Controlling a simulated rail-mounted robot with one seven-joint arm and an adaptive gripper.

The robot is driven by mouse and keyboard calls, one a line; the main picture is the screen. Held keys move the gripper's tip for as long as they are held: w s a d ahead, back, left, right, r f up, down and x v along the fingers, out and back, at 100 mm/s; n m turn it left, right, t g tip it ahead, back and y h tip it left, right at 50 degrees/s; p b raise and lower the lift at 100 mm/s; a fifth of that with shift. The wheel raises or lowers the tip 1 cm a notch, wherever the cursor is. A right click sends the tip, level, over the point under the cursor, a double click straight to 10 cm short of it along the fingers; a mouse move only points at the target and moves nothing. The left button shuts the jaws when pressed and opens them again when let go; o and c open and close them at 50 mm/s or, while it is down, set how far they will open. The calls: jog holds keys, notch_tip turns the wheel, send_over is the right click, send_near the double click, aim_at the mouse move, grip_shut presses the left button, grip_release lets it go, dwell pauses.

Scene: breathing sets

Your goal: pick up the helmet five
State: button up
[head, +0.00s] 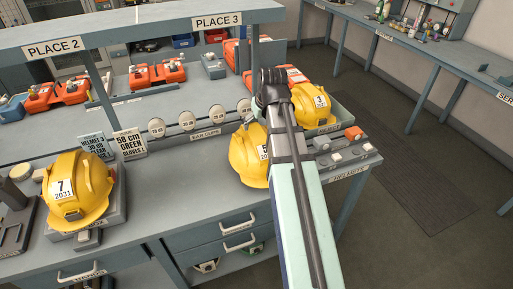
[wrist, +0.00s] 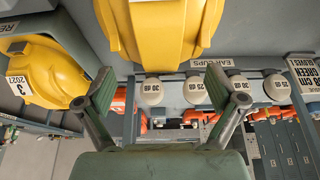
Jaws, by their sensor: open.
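The yellow helmet five (head: 243,160) sits on the bench near the helmets label, its right side and part of its label hidden behind my arm in the head view. In the wrist view a yellow helmet (wrist: 160,35) fills the top middle, cut off by the frame edge; its number is out of view. My gripper (wrist: 161,80) is open and empty, with its two fingers spread wide just below that helmet in the picture. Whether either finger touches it cannot be told. In the head view my arm hides the fingertips.
Helmet three (head: 312,108) stands close on the right, also at the left of the wrist view (wrist: 48,80). Helmet seven (head: 78,188) is at far left. Several white ear cups (head: 187,119) line the bench behind helmet five. A shelf post (head: 254,45) rises behind my arm.

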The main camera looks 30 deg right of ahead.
aim_at(257, 133)
jog(key=shift+p+x, duration=1.15)
jog(key=shift+x, duration=2.1)
jog(key=c, duration=1.6)
grip_shut()
jog(key=shift+w+r, duration=0.1)
